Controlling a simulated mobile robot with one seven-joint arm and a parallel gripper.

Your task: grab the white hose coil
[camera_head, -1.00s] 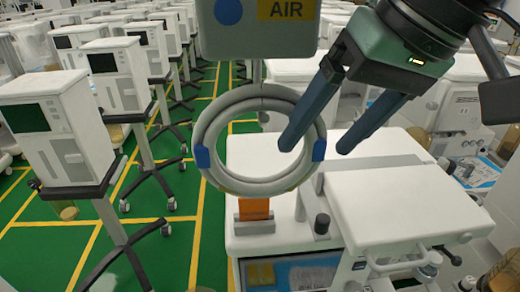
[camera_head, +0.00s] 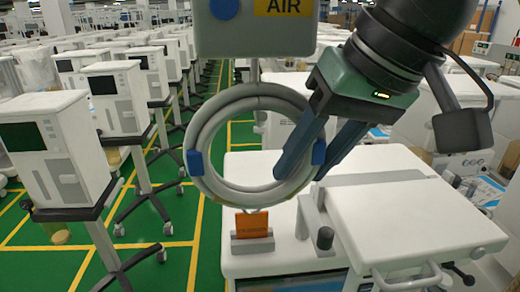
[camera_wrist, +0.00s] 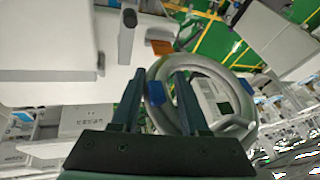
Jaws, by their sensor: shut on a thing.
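The white hose coil (camera_head: 205,134) is a ring of several loops with blue bands at its left and right sides. It hangs upright below a grey box with an AIR label (camera_head: 255,28). My gripper (camera_head: 298,172) comes from the upper right, its two dark blue fingers straddling the coil's right side near the right blue band. The fingers are shut on the coil there. In the wrist view the coil (camera_wrist: 222,72) shows between and right of the fingers (camera_wrist: 165,98), with a blue band between them.
A white cart top (camera_head: 400,205) stands below and behind the coil, with an orange block (camera_head: 252,225) and a dark knob (camera_head: 325,238). Rows of white machines on stands (camera_head: 55,150) fill the left. Green floor with yellow lines lies between.

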